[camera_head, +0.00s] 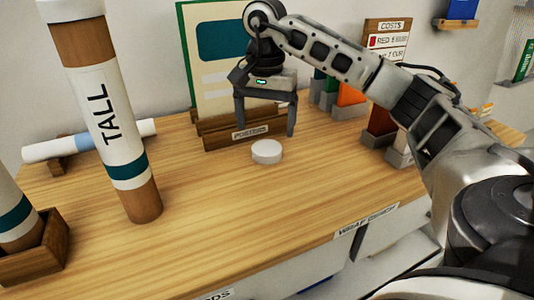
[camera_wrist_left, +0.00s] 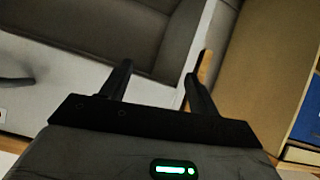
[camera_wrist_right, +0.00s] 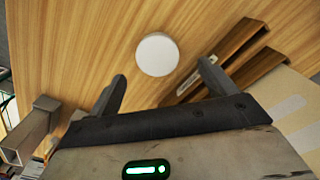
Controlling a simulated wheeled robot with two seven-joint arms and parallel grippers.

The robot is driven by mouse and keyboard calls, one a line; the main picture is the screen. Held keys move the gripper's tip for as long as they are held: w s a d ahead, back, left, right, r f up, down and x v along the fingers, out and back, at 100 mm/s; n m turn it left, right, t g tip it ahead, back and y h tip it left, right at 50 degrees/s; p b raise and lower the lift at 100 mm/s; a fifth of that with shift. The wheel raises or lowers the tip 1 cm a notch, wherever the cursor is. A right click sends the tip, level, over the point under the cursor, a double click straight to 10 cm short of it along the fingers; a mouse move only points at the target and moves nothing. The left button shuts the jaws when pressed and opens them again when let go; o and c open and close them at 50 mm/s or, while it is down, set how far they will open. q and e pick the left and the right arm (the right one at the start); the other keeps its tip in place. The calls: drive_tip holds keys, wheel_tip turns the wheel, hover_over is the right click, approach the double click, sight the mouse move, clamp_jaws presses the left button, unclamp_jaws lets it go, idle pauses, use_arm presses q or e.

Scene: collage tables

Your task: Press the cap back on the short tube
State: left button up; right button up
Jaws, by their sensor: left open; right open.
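A round white cap (camera_head: 267,151) lies flat on the wooden table. It also shows in the right wrist view (camera_wrist_right: 157,54), ahead of and between the fingertips. My right gripper (camera_head: 265,128) is open and empty above and just behind the cap, fingers pointing down, not touching it. A tube marked TALL (camera_head: 105,110) stands upright at the left. Another tube (camera_head: 14,215) with a teal band, partly cut off by the left edge, stands in a wooden holder (camera_head: 35,262); its label and top are out of view. My left gripper (camera_wrist_left: 158,88) is open and empty, away from the table items.
A wooden poster stand (camera_head: 237,138) holding a teal and cream poster (camera_head: 222,45) is close behind the right gripper. A white tube (camera_head: 90,140) lies on a rest at the back left. The front middle table is clear.

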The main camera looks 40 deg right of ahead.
sight(268, 146)
drive_tip(key=shift+f, duration=0.15)
drive_tip(key=shift+d+f, duration=0.15)
drive_tip(key=shift+f, duration=1.15)
drive_tip(key=shift+d+f, duration=0.15)
drive_tip(key=shift+f, duration=1.15)
drive_tip(key=c, duration=1.1)
